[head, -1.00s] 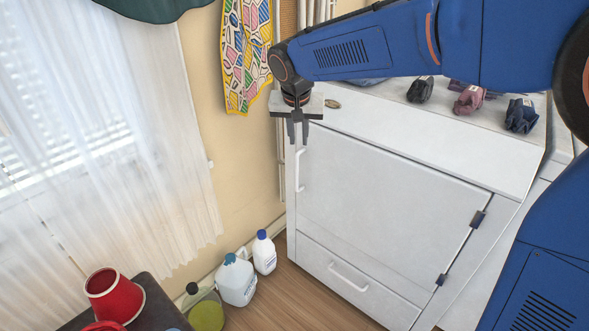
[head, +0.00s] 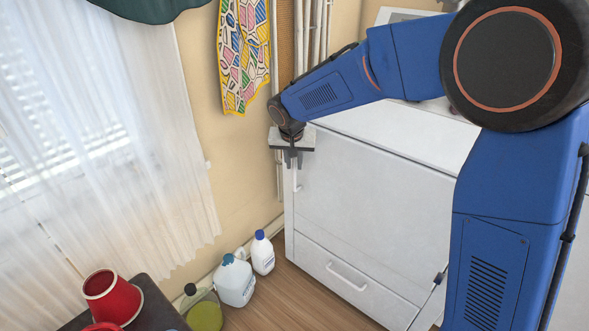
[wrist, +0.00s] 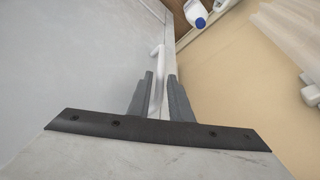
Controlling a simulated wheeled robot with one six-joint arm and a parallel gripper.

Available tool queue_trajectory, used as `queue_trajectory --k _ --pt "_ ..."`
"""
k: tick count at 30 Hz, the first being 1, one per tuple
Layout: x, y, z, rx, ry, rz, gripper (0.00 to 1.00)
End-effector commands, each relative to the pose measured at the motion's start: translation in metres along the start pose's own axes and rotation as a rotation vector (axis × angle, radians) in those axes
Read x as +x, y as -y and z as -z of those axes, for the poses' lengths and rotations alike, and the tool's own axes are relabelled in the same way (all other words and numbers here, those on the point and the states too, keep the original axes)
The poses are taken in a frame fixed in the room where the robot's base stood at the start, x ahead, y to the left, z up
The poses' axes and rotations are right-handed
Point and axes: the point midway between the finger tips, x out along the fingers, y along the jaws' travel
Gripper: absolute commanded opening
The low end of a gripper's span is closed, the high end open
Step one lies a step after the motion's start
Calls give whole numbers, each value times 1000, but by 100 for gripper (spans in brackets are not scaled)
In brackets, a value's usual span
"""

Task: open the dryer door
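The dryer (head: 380,190) is a white front-loading machine with a shut door. Its door handle (head: 296,181) is a white vertical bar at the door's upper left edge. My gripper (head: 292,160) is at the upper part of this handle, pointing down. In the wrist view my gripper's two grey fingers (wrist: 159,85) stand apart, one on each side of the white handle (wrist: 157,65). A gap shows beside the handle, so the fingers look open around it. Contact cannot be made out. My arm hides the door's right side and much of the dryer's top.
Below the door is a drawer with a white handle (head: 347,276). White bottles (head: 236,281) stand on the wooden floor at the dryer's left. A red cup (head: 111,297) sits on a dark surface at lower left. Floor before the dryer looks clear.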

Motion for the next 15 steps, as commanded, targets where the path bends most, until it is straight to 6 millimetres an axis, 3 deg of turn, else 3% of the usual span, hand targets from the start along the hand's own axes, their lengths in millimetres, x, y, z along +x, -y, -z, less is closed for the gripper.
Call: queue_trajectory --k 6,15 --pt "29 0 0 2 1 0 19" --pt "39 0 0 1 0 1 19"
